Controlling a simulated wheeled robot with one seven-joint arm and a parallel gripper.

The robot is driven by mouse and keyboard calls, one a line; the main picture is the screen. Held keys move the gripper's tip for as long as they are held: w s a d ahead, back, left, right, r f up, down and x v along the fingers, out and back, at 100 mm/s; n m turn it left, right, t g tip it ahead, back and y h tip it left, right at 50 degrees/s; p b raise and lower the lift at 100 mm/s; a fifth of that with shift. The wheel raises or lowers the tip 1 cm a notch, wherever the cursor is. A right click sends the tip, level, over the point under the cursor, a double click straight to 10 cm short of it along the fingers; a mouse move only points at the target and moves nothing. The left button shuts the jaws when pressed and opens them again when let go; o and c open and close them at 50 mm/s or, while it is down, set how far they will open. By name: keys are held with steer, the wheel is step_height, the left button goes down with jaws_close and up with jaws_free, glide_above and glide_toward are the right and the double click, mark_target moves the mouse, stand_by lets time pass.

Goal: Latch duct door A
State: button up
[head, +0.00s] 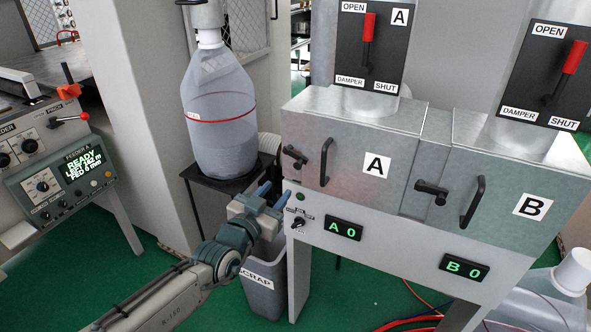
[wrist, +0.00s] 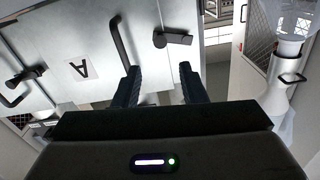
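Duct door A (head: 350,185) is a grey panel marked A on the left of the cabinet. It looks closed or nearly closed; I cannot tell if it is fully flush. Its black bar handle (head: 326,162) stands left of the label, and its black latch lever (head: 294,157) sits at the door's left edge. My gripper (head: 274,192) is below and left of the latch, apart from it. In the wrist view my gripper (wrist: 159,67) is open and empty, with the latch (wrist: 172,38) and handle (wrist: 120,42) beyond its fingertips.
Door B (head: 500,215) with a similar latch (head: 432,192) is to the right. A small knob (head: 298,223) and the A 0 display (head: 343,228) are below door A. A scrap bin (head: 262,285) stands under my gripper; a large plastic bottle (head: 219,120) is behind.

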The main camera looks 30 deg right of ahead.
mark_target(296, 168)
steer(key=x, duration=1.1)
steer(key=shift+w+d, duration=0.15)
jaws_close()
